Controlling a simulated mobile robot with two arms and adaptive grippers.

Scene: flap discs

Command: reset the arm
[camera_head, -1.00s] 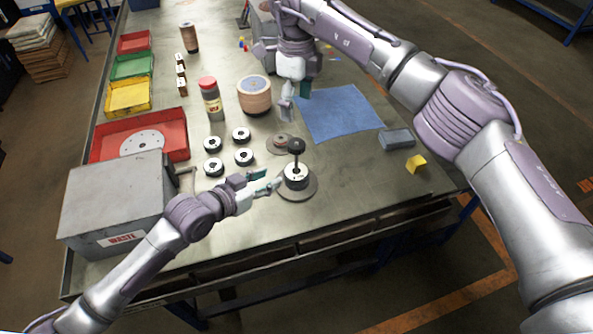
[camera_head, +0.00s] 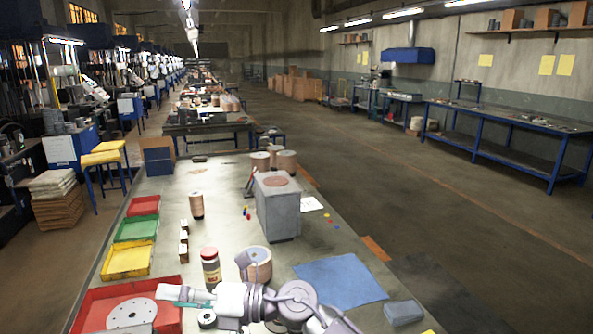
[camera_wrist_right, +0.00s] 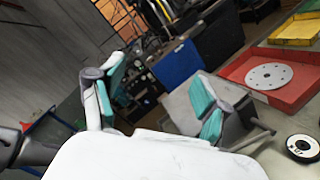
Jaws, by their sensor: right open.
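My right gripper (camera_head: 182,297) is at the bottom of the head view, open and empty, its fingers pointing left beside the red tray (camera_head: 172,318). Its two teal-padded fingers stand apart in the right wrist view (camera_wrist_right: 158,95). The wrist view also shows the red tray (camera_wrist_right: 292,98) with a pale, holed disc (camera_wrist_right: 268,75) lying in it. A black-and-white ring (camera_wrist_right: 302,147) lies on the table to the right. My left gripper is out of view. My right arm hides part of the near table.
A green tray (camera_head: 155,228), a yellow tray (camera_head: 148,262) and a red-capped jar (camera_head: 211,268) stand on the left side. A tan drum (camera_head: 262,268) stands mid-table, partly hidden. A grey machine box (camera_head: 278,215) stands behind it.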

